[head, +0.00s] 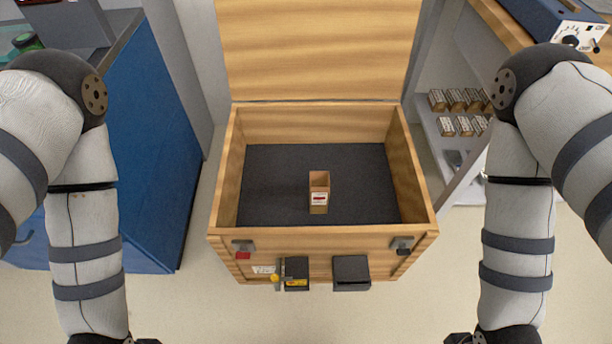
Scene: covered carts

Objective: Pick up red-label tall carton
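The crate's lid (320,50) is raised upright at the back. My two arms hang on either side of the crate. Only bits of the wrist ends show at the bottom edge; the fingers of both grippers are out of the frame. Nothing touches the carton.
A blue covered cart (150,150) stands left. A white shelf (445,150) with several small boxes (460,100) stands right, below a wooden top with a blue device (565,25). The crate floor around the carton is clear.

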